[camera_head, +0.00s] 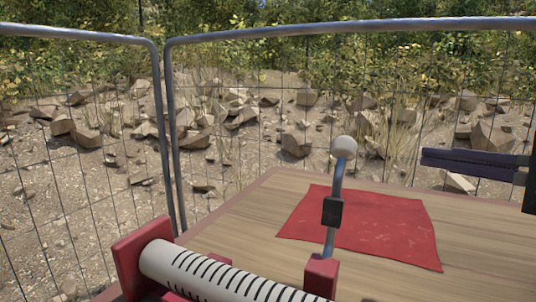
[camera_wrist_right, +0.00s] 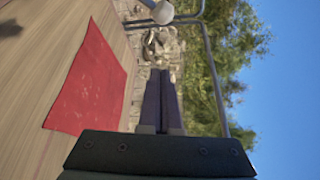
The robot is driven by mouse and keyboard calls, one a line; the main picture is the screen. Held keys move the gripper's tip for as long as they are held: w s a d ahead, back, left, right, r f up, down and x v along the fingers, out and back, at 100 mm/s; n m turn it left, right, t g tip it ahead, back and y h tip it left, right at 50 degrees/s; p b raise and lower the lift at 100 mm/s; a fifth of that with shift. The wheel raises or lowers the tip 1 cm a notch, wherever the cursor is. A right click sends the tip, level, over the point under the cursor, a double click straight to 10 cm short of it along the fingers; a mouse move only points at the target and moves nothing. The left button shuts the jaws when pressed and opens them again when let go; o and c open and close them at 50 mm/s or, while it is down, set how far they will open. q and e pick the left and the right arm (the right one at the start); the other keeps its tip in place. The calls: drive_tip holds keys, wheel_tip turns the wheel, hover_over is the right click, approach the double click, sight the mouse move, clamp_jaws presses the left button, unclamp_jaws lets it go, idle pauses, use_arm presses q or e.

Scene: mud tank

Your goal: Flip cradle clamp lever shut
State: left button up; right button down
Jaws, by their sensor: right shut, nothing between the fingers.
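The clamp lever (camera_head: 333,205) stands upright in the head view, a bent grey rod with a pale ball knob (camera_head: 344,147) on top and a black block partway down. It rises from a red cradle block (camera_head: 321,276) beside a white cylinder with black slots (camera_head: 220,274). My right gripper (camera_head: 426,158) is at the right of the head view, shut and empty, its dark purple fingers pointing left toward the knob and apart from it. In the right wrist view the fingers (camera_wrist_right: 161,100) are together, with the knob (camera_wrist_right: 163,12) beyond their tips. My left gripper is not in view.
A red cloth (camera_head: 365,222) lies flat on the wooden table (camera_head: 235,225) behind the lever. A wire mesh fence (camera_head: 163,120) with grey rails runs behind the table, with rocks and bushes beyond it. The space between my right fingers and the knob looks clear.

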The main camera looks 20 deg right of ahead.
drive_tip(key=r+p+x, duration=0.1)
drive_tip(key=p+x, duration=0.1)
drive_tip(key=x, duration=0.8)
drive_tip(key=s+a+p, duration=0.2)
drive_tip(key=a, duration=0.1)
drive_tip(key=shift+s+a+f+p, duration=0.1)
drive_tip(key=shift+a+p, duration=0.2)
drive_tip(key=shift+p, duration=0.05)
